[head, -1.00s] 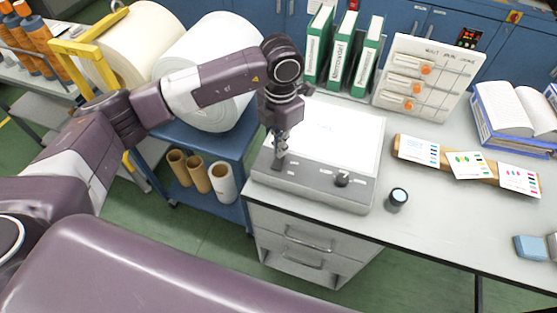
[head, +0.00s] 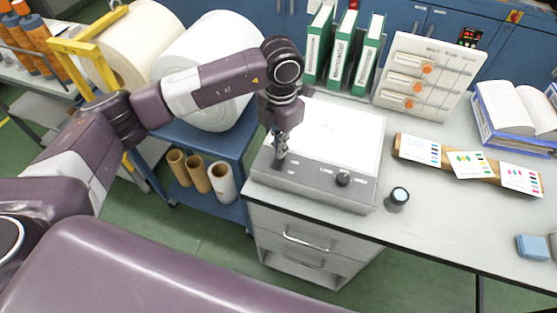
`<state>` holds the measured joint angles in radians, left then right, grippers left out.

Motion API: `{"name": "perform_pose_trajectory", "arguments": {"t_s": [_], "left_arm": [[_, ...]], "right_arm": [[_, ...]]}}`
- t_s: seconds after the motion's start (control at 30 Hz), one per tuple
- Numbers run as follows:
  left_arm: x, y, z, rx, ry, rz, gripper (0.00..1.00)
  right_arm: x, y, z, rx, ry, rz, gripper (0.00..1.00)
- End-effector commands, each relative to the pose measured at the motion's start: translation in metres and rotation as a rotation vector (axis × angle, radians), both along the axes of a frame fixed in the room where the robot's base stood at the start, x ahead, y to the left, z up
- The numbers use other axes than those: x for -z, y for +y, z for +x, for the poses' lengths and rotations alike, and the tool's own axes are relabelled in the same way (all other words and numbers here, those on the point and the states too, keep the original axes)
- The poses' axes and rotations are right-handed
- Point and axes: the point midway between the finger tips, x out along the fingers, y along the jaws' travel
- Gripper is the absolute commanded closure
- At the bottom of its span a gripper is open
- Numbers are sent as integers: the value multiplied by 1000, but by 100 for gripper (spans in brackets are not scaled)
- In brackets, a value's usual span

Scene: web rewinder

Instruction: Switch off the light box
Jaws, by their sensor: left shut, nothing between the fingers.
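The light box (head: 352,140) stands on the left end of the grey bench, with a pale panel on top and a grey control strip (head: 312,185) along its front. A black knob (head: 343,179) sits toward the right of the strip. My left gripper (head: 279,163) is shut and empty, pointing down at the left part of the strip. It hides what lies under its fingertips, and I cannot tell whether they touch the box. My right gripper is out of view.
A small dark round jar (head: 397,198) stands right of the box. Green binders (head: 341,50) and a panel with orange knobs (head: 428,78) stand behind it. Sample cards (head: 470,164) lie on a wooden strip to the right. Large white rolls (head: 207,72) stand left of the bench.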

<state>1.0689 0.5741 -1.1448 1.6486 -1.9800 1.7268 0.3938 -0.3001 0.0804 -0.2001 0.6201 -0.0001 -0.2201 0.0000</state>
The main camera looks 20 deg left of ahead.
Motion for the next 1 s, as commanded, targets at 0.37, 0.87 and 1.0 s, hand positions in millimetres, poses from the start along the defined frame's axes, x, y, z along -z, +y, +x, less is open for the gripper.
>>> {"name": "perform_pose_trajectory", "arguments": {"t_s": [0.37, 0.87, 1.0], "left_arm": [[7, 0, 0, 0, 0, 0, 100], [14, 0, 0, 0, 0, 0, 100], [13, 0, 0, 0, 1, 1, 100]], "right_arm": [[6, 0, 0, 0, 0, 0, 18], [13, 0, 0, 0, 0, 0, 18], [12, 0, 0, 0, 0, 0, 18]]}}
